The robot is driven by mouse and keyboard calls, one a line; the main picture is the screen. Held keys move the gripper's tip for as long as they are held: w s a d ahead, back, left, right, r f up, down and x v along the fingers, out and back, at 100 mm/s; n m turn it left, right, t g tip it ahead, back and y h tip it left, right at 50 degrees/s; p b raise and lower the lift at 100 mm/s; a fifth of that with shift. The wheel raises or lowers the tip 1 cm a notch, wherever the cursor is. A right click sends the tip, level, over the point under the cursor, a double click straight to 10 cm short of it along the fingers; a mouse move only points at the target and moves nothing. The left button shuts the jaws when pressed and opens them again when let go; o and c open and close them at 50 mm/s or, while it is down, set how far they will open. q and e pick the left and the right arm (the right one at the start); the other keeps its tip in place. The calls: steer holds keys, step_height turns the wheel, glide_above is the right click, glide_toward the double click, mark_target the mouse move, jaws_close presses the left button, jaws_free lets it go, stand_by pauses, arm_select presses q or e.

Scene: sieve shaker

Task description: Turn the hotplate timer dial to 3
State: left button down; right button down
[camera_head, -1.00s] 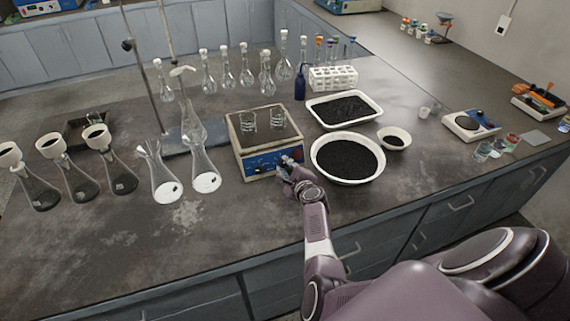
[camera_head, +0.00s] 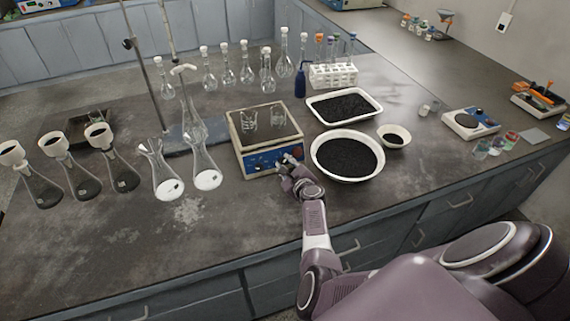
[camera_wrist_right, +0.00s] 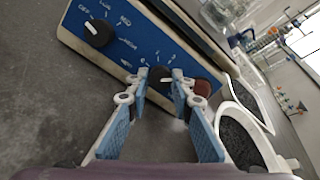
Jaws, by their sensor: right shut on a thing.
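The hotplate (camera_head: 283,128) stands near the middle of the bench, with two small glass beakers (camera_head: 249,119) on its top. Its blue front panel (camera_wrist_right: 125,40) fills the upper left of the right wrist view. On the panel, a black dial (camera_wrist_right: 99,33) with a white mark has OFF, LOW, MED and HIGH lettering. The dark timer dial (camera_wrist_right: 160,79) sits between my right fingertips, with small numbers around it; its setting is hard to read. My right gripper (camera_head: 287,164) is shut on this dial, also in the wrist view (camera_wrist_right: 159,82). My left gripper is out of view.
A round white dish of black grains (camera_head: 322,171) stands close to the right of the gripper, with a rectangular tray (camera_head: 313,113) behind. A reddish knob or button (camera_wrist_right: 202,88) is just beside the right finger. Glass flasks (camera_head: 207,170) stand to the left.

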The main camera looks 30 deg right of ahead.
steer(key=c, duration=1.7)
jaws_free()
